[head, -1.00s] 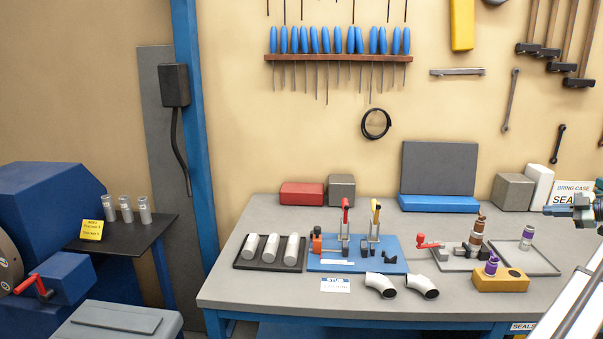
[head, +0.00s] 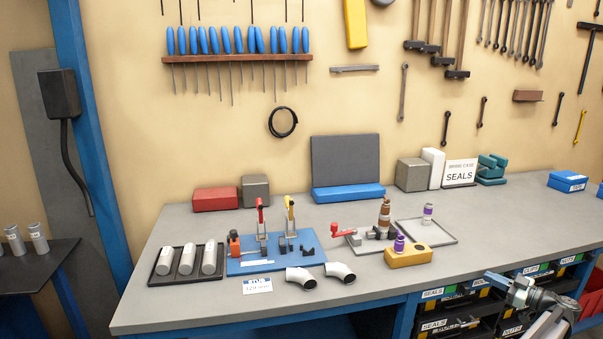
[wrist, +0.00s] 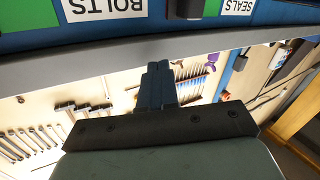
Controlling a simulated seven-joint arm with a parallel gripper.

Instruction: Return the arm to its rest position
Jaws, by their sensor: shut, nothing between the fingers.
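My gripper (head: 492,278) is at the lower right in the head view, in front of the bins under the bench's right part. It points to the left, clear of the bench top. In the wrist view the fingers of my gripper (wrist: 158,85) are together, with nothing between them. Part of my arm is cut off by the lower edge of the head view.
The grey bench (head: 530,212) holds a blue fixture board (head: 240,266), a black tray (head: 215,244) with silver cylinders, a yellow block (head: 408,257) and two pipe elbows (head: 340,271). Labelled bins (head: 440,307) sit below the bench top, close to my gripper.

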